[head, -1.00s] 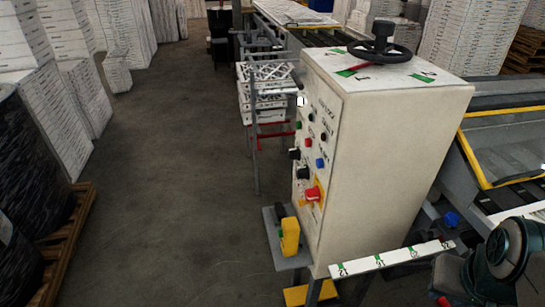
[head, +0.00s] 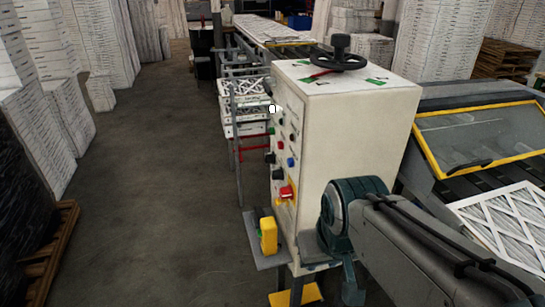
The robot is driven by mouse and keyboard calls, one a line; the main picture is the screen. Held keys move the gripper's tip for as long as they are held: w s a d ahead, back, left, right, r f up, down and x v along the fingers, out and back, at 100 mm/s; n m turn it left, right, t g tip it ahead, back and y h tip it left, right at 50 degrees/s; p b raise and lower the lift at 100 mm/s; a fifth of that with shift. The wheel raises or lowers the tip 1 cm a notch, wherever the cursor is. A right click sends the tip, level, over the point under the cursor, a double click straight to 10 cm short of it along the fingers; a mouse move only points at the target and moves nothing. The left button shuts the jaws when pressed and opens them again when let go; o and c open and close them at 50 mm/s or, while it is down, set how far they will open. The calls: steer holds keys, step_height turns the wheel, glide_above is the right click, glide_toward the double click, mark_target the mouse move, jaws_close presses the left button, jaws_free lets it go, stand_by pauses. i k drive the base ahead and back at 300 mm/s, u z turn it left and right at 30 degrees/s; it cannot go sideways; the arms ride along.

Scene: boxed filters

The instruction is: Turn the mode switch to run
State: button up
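A cream control cabinet (head: 345,135) stands right of centre in the head view. Its left face carries the controls and shows at a steep angle. Black knobs stick out from it, an upper one (head: 270,157) and a lower one (head: 276,172). I cannot tell which is the mode switch, nor read its setting or labels. Red, blue and green buttons and a red emergency stop (head: 286,193) on a yellow plate are on the same face. My arm reaches in from the lower right, in front of the cabinet's lower right side. My gripper is not visible.
A yellow box (head: 268,236) sits on a grey shelf below the panel. A black handwheel (head: 340,54) tops the cabinet. A yellow-framed window (head: 480,135) and a pleated filter (head: 505,220) are at the right. The floor left of the cabinet is clear, with stacked boxes beyond.

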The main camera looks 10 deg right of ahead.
mark_target(277, 173)
steer(key=u, duration=0.45)
steer(key=k, duration=0.6)
steer(key=u, duration=0.9)
steer(key=i, duration=0.7)
steer(key=z, duration=0.65)
steer(key=i, duration=0.55)
steer(key=z, duration=0.55)
